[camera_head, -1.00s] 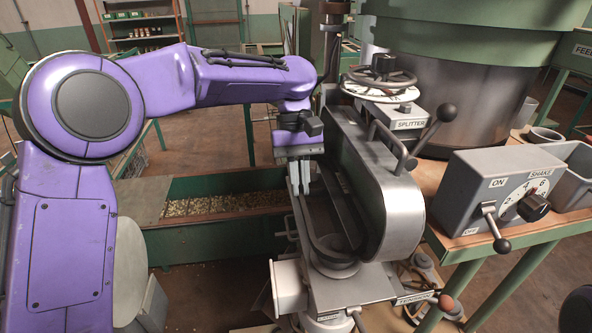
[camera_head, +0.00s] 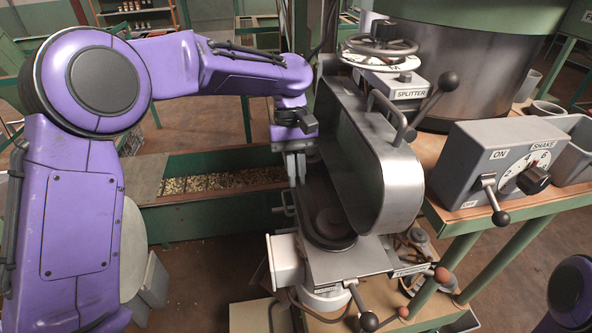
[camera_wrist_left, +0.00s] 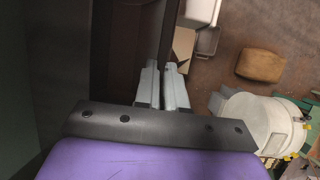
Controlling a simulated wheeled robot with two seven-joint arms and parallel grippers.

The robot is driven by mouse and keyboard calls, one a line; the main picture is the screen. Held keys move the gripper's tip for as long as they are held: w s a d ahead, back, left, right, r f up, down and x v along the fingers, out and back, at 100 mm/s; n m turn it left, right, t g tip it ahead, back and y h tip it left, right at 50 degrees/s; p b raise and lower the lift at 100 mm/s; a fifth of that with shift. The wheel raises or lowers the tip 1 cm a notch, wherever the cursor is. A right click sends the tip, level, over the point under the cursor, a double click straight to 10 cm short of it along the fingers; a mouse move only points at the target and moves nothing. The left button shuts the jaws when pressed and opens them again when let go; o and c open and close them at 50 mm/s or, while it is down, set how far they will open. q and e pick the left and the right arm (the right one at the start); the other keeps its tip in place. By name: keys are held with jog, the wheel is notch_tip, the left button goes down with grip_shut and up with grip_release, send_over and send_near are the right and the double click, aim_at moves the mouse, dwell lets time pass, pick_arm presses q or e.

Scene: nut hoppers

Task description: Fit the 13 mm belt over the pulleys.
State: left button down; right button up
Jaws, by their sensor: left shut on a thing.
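My left gripper (camera_head: 295,180) reaches in from the left, with its fingers pointing down at the left side of the pulley housing. It is shut on what looks like the belt, a thin dark band (camera_wrist_left: 168,40) running away from between the grey fingertips (camera_wrist_left: 162,88) in the left wrist view. The lower pulley (camera_head: 334,222) is a dark round disc low in the housing, with a dark rim around it. The upper pulley is hidden. I cannot tell whether the belt sits on either pulley. My right gripper is out of view.
The oblong grey cover (camera_head: 388,190) stands beside the pulleys on the right. The handwheel (camera_head: 380,47) and splitter lever (camera_head: 449,82) are above. The switch box (camera_head: 500,165) is to the right. Lower levers (camera_head: 369,321) stick out in front. A green trough (camera_head: 215,200) lies behind.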

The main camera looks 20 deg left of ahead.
pick_arm(q)
jog(key=c, duration=1.2)
grip_release()
jog(key=shift+s, duration=0.1)
jog(key=shift+o, duration=0.3)
jog(key=shift+d, duration=0.1)
jog(key=shift+w+f, duration=0.1)
jog(key=shift+w, duration=0.15)
jog(key=v, duration=1)
jog(key=shift+r+p, duration=0.25)
jog(key=shift+p, duration=0.05)
